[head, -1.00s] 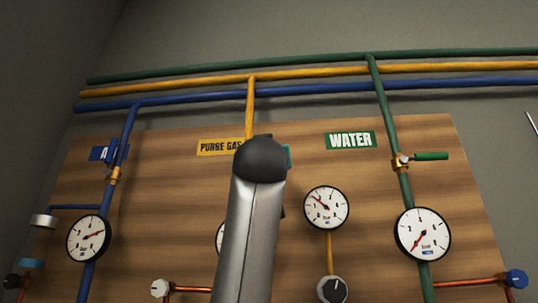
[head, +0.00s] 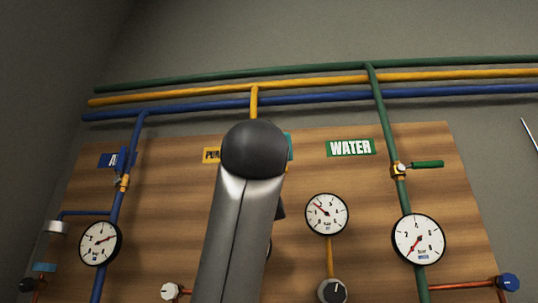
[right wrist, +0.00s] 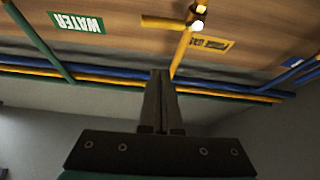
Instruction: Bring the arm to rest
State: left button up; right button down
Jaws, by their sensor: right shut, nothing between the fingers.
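My right gripper (right wrist: 160,76) shows in the right wrist view with its two dark fingers together and nothing between them. Its tips overlap the blue and yellow pipes in that picture; I cannot tell the gap to them. In the head view a grey arm of mine with a dark round end (head: 254,150) rises in front of the panel's middle. It hides part of the purge gas sign (head: 211,155), a pipe and most of a gauge. My left gripper is not in view.
The wooden panel (head: 400,185) carries a water sign (head: 350,147), a water gauge (head: 418,239), a middle gauge (head: 326,214) and a left gauge (head: 100,243). A green-handled valve (head: 426,165) sticks out at right. Green, yellow and blue pipes (head: 450,91) run above.

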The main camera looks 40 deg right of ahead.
jog(key=shift+s+a+f, duration=0.2)
jog(key=shift+a, duration=0.05)
dwell(0.5)
